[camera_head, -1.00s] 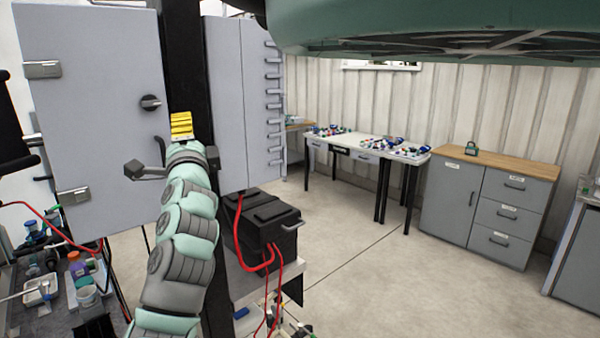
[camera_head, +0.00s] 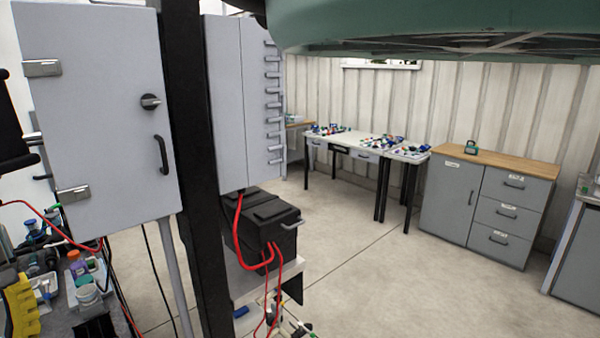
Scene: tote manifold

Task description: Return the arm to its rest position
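My arm is almost wholly out of the picture. The rest of my arm is hidden from this view.
A grey wall cabinet (camera_head: 95,115) and a black post (camera_head: 190,170) stand at left. The cluttered bench (camera_head: 60,325) lies below them. A black case (camera_head: 265,225) with red cables sits right of the post. The floor (camera_head: 400,280) at right is clear.

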